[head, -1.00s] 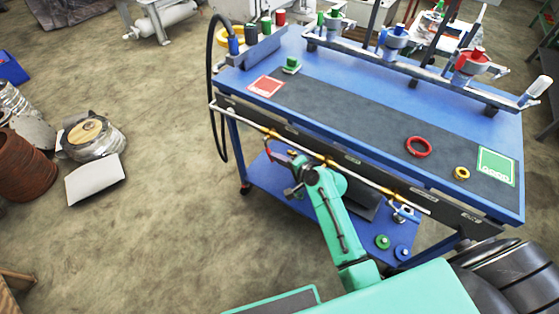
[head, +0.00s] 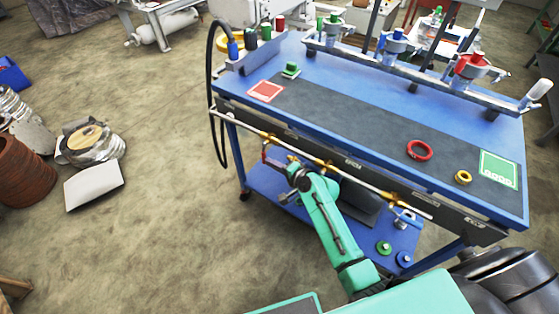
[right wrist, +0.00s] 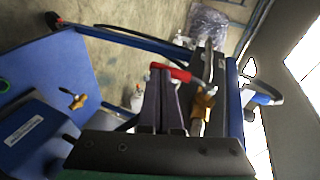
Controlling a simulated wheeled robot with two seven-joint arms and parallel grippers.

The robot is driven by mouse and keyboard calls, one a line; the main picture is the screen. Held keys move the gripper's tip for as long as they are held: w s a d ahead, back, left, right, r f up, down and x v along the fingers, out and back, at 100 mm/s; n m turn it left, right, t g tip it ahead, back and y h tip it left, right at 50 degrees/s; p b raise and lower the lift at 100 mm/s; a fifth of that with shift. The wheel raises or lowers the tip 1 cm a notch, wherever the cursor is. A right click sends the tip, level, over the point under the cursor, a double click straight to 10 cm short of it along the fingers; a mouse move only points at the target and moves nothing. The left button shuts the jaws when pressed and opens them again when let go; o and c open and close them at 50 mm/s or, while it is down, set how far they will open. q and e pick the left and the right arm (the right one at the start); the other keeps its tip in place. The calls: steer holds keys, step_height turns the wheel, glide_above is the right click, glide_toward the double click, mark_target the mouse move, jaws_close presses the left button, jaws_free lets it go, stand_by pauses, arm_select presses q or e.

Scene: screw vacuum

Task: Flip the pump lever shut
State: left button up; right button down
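A red lever handle (right wrist: 172,72) shows at my fingertips in the right wrist view, beside a brass valve (right wrist: 203,105) on the pipe. In the head view, the red handle (head: 267,158) is small, just below the pipe (head: 320,162) along the bench's front. My right gripper (right wrist: 160,78) has its two dark fingers together, their tips at the handle. I cannot tell whether they touch it. It also shows in the head view (head: 280,164), partly hidden by its own wrist. My left gripper is in neither view.
The blue bench (head: 350,75) carries a red ring (head: 419,150), a brass ring (head: 463,177) and a bottle rack. A blue labelled box (right wrist: 30,140) and a small brass valve (right wrist: 72,100) show in the wrist view.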

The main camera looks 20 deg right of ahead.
steer(key=v, duration=1.4)
steer(key=shift+s+p, duration=0.25)
steer(key=shift+p, duration=0.2)
